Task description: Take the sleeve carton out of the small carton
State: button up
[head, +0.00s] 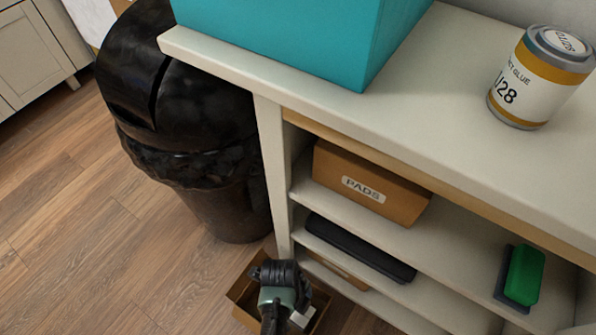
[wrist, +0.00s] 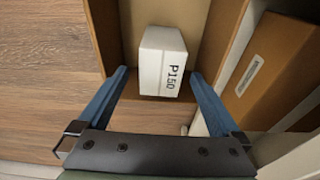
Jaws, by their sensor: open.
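The small carton (head: 240,291) is an open brown box on the floor at the foot of the shelf unit. Its side wall also shows in the wrist view (wrist: 222,42). The sleeve carton (wrist: 162,62) is a small white box marked P150, lying inside the small carton. In the head view only a pale part of the sleeve carton (head: 301,317) shows beside my arm. My gripper (wrist: 158,88) is open above the small carton. Its two blue fingers are spread to the left and right of the sleeve carton's near end, with nothing held. Whether they touch anything cannot be told.
A white shelf unit (head: 270,145) stands close right of the small carton. It holds a PADS box (head: 340,182), a black flat case (head: 358,248) and a green block (head: 524,275). A black bin (head: 225,190) stands behind. Wooden floor at left is free.

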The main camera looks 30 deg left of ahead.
jog(key=shift+d+f+b, duration=0.25)
jog(key=shift+f+b, duration=1.25)
jog(key=shift+f, duration=0.45)
jog(key=shift+d+f+b, duration=0.2)
jog(key=shift+f+b, duration=1.3)
jog(key=shift+f, duration=0.45)
jog(key=shift+r, duration=0.1)
jog(key=c, duration=1.5)
